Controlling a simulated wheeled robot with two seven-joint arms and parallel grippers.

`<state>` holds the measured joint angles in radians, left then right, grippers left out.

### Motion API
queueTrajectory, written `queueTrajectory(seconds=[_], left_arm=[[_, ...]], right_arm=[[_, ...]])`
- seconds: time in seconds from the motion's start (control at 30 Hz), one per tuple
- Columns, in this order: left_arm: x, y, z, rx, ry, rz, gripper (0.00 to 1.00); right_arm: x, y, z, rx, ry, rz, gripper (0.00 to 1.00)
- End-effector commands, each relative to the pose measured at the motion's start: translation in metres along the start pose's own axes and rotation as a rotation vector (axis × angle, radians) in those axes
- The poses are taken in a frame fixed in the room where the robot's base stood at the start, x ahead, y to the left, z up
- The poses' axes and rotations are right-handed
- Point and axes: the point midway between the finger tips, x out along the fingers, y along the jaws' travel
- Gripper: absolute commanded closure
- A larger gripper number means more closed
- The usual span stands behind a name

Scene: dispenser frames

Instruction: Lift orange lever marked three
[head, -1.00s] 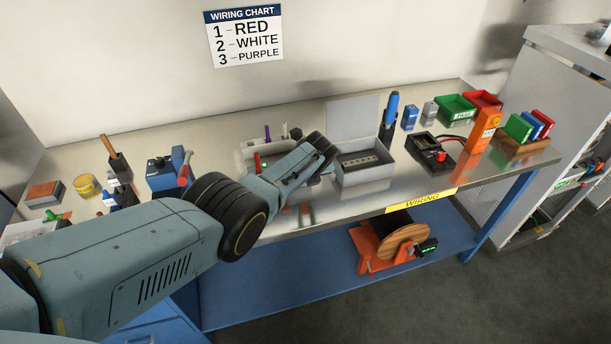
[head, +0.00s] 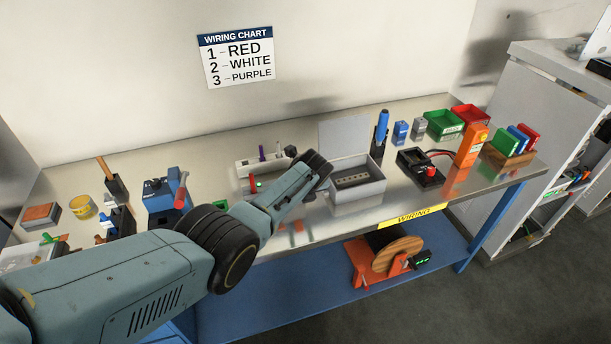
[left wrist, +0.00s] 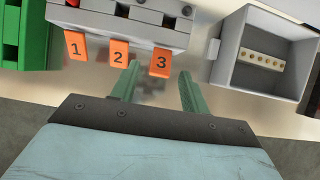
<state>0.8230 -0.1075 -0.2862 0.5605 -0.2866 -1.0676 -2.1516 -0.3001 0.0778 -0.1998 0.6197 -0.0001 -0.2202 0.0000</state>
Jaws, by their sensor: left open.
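Three orange levers stick out from a grey connector block (left wrist: 120,22) in the left wrist view. The lever marked 3 (left wrist: 161,62) is the rightmost; lever 2 (left wrist: 118,52) and lever 1 (left wrist: 76,45) are to its left. My left gripper (left wrist: 159,76) is open, with two green fingers. In that picture lever 3 lies between the fingertips, and the left finger is close to lever 2. I cannot tell the depth between fingers and lever. My right gripper is not in view.
A grey open box (left wrist: 262,60) stands right of the block; it also shows in the head view (head: 358,188). A green object (left wrist: 28,35) is at the block's left. A multimeter (head: 420,168) and an orange device (head: 472,146) stand farther right. A wiring chart (head: 237,58) hangs on the wall.

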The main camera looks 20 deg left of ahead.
Motion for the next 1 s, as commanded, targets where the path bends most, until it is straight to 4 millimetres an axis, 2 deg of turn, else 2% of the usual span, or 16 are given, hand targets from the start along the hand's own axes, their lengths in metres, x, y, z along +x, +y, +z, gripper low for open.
queueTrajectory(seconds=[0.03,0.17,0.6,0.8,1.0], left_arm=[[-0.013,0.000,0.003,0.000,-0.001,-0.001,0.55],[-0.033,0.000,0.002,0.000,-0.001,-0.001,0.55],[-0.091,0.000,0.000,0.000,0.000,0.000,0.55],[-0.104,0.000,0.000,0.000,0.001,0.001,0.55],[-0.106,0.001,-0.001,0.000,0.002,0.002,0.55]], right_arm=[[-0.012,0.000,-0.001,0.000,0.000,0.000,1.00],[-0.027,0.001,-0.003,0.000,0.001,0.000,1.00],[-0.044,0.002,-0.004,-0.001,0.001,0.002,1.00],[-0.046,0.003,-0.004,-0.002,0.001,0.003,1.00],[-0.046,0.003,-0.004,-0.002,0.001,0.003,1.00]])
